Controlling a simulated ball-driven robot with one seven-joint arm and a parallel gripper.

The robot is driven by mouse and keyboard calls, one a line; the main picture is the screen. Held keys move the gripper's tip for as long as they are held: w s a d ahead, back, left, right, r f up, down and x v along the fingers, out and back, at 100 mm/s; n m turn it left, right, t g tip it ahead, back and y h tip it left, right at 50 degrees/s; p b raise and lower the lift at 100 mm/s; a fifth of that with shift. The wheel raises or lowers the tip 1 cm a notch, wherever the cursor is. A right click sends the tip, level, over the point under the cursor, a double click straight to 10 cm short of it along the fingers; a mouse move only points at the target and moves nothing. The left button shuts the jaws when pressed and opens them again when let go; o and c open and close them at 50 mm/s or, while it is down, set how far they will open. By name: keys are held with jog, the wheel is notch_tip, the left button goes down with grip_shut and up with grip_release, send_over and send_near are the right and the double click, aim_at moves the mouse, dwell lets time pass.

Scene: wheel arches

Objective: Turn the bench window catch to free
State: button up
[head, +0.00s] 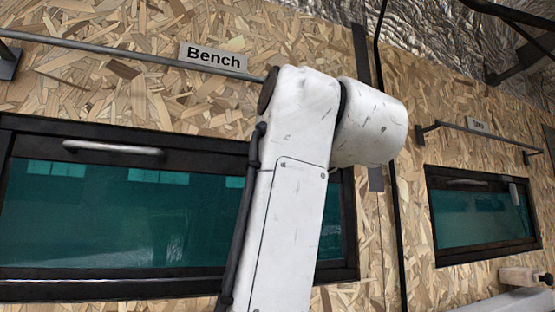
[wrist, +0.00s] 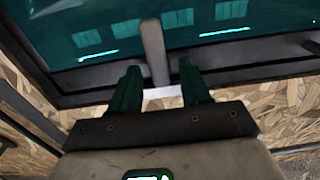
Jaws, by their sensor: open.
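The bench window (head: 110,225) has a dark frame and teal glass, below a "Bench" sign (head: 212,58) in the head view. In the wrist view, a grey lever, seemingly the catch (wrist: 152,45), stands upright in the picture across the dark window frame (wrist: 235,72) and over the glass. My gripper (wrist: 160,70) is open, with green fingers on either side of the lever's lower part. I cannot tell whether either finger touches it. My white arm hides the catch and gripper in the head view.
A grey bar handle (head: 112,148) sits on the bench window's top frame. A metal rail (head: 120,52) runs above it. A second, smaller window (head: 482,215) is to the right, with its own rail (head: 478,133) above. A black cable hangs between the windows.

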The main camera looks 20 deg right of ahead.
jog(key=shift+w, duration=0.3)
jog(key=shift+c, duration=0.5)
